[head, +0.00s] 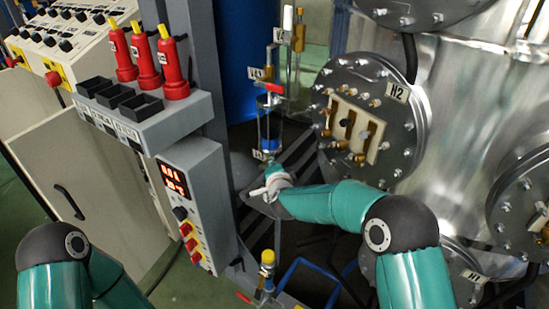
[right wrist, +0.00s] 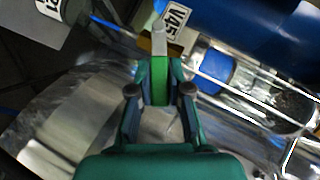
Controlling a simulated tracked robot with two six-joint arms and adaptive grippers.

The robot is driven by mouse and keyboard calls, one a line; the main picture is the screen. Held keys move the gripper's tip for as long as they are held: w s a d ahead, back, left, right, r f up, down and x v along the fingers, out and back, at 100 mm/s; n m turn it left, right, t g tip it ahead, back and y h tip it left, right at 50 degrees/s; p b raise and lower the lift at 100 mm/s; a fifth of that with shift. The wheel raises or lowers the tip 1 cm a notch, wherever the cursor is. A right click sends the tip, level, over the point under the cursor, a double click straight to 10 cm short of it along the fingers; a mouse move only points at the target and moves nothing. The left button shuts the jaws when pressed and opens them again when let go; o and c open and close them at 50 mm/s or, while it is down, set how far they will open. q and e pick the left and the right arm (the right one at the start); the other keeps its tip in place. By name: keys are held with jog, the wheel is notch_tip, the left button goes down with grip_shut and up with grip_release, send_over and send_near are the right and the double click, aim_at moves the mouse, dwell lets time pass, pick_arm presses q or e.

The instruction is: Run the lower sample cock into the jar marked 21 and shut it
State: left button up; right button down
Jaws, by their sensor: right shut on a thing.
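My right gripper (head: 272,182) is at the lower part of the glass sampling column in the head view. In the right wrist view the gripper (right wrist: 160,82) is shut on a green lever handle (right wrist: 159,72) with a grey tip. A tag starting V45 (right wrist: 174,18) is beside the lever; its last character is unclear. A pale cylinder with a label that seems to read 21 (right wrist: 50,8) is cut off at the top left; I cannot tell its contents. A glass vessel (right wrist: 265,95) with a blue part lies right of the lever. My left gripper is out of view.
A grey panel with red switches (head: 190,205) stands left of the column. A yellow-capped item (head: 267,257) and blue tubing (head: 315,265) are below. A red lever (head: 274,88) is above.

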jog(key=shift+f, duration=0.15)
jog(key=c, duration=1.2)
grip_release()
jog(key=shift+o, duration=0.6)
